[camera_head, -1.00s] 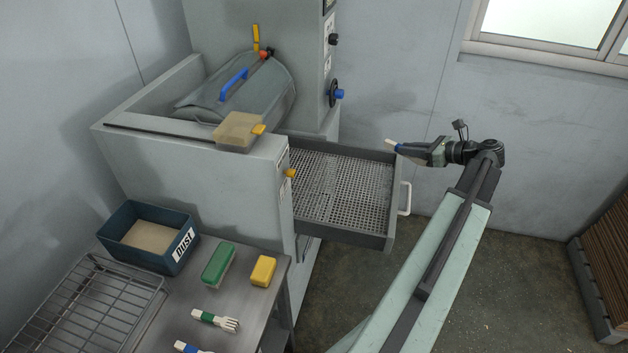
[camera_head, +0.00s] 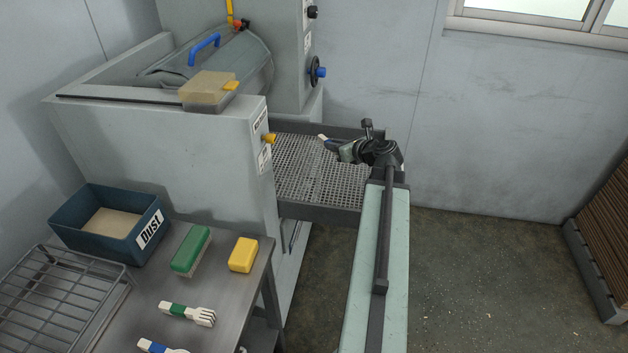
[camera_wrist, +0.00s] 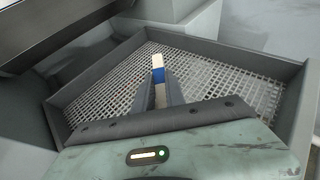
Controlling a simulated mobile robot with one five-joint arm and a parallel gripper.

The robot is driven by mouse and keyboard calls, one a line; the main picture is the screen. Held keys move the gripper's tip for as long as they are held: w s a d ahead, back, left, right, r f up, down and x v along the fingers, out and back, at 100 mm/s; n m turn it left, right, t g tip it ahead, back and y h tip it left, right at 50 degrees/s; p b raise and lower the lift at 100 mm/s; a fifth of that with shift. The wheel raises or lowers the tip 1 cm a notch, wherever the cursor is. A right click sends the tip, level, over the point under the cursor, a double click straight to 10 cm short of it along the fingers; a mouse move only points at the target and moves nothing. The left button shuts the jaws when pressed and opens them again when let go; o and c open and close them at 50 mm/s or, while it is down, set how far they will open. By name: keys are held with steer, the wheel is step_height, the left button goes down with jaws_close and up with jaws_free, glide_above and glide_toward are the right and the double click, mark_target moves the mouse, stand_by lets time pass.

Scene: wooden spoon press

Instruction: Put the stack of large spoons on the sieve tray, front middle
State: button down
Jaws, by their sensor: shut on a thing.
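My gripper (camera_head: 332,144) is over the sieve tray (camera_head: 305,170), the perforated floor of a pulled-out drawer on the press. In the wrist view the gripper (camera_wrist: 160,92) is shut on the stack of large spoons (camera_wrist: 157,63), of which a pale end and a blue band show beyond the fingertips. A small pale tip of the stack (camera_head: 322,137) shows in the head view. The sieve tray (camera_wrist: 215,80) looks bare around the gripper. I cannot tell whether the stack touches the mesh.
A bench at the lower left holds two banded stacks, green (camera_head: 188,313) and blue (camera_head: 160,347), a green brush (camera_head: 190,250), a yellow block (camera_head: 243,255), a dust box (camera_head: 108,222) and a wire rack (camera_head: 60,300). The drawer's raised walls (camera_wrist: 90,85) surround the mesh.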

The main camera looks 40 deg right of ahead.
mark_target(330, 178)
steer(key=f+b, duration=1)
steer(key=f, duration=0.1)
steer(key=shift+w+a+f+b, duration=0.15)
steer(key=shift+w+a+b, duration=0.2)
steer(key=shift+w+a, duration=0.05)
steer(key=shift+r, duration=0.25)
steer(key=shift+f, duration=0.2)
steer(key=c, duration=1.4)
jaws_free()
steer(key=shift+r, duration=0.1)
